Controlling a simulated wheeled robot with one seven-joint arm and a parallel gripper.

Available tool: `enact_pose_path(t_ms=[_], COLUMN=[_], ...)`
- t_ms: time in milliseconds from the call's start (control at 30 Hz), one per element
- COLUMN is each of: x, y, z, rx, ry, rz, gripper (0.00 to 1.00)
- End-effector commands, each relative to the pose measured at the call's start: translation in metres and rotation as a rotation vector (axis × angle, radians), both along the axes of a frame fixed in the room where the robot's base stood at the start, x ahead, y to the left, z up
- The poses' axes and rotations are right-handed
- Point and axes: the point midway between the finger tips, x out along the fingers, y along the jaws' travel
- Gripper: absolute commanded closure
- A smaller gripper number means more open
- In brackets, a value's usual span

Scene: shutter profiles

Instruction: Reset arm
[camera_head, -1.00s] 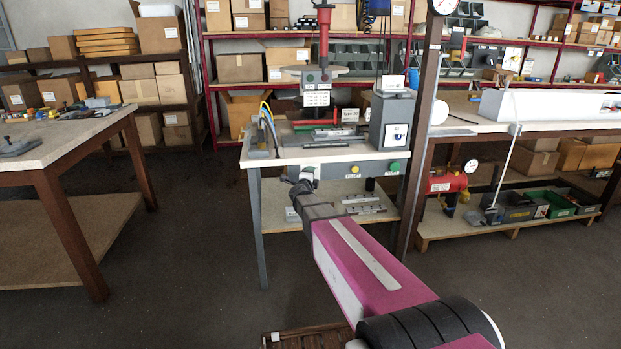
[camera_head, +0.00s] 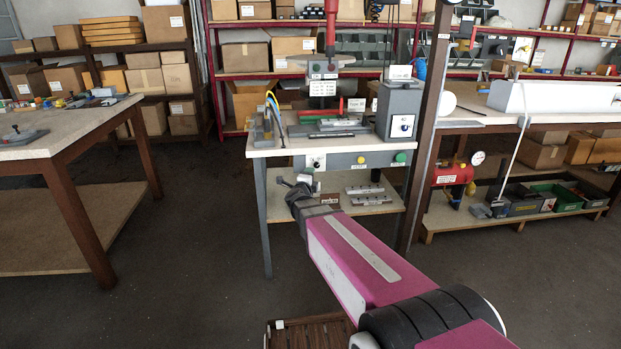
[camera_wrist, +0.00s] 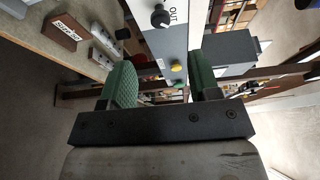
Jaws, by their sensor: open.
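My gripper (camera_wrist: 160,88) shows in the wrist view with its two green ribbed fingers apart and nothing held between them. Beyond the fingers is the grey front panel (camera_wrist: 165,40) of the press table, with a black knob and a yellow button. In the head view my magenta arm reaches forward to the front of the small press table (camera_head: 280,149).
The press (camera_head: 322,90) and a grey box (camera_head: 400,112) stand on the small table. Metal profiles (camera_head: 368,190) lie on its lower shelf. A brown post (camera_head: 428,130) is close at the right. A workbench (camera_head: 60,130) stands left, with open floor between.

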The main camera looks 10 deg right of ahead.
Motion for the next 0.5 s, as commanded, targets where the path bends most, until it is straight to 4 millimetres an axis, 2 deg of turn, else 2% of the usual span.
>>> enact_pose_path(t_ms=[267, 500], x=[-0.001, -0.016], y=[0.005, 0.030], z=[-0.002, -0.022], rx=[-0.053, -0.282], ry=[0.038, 0.218], rz=[0.076, 0.381], gripper=[0.44, 0.44])
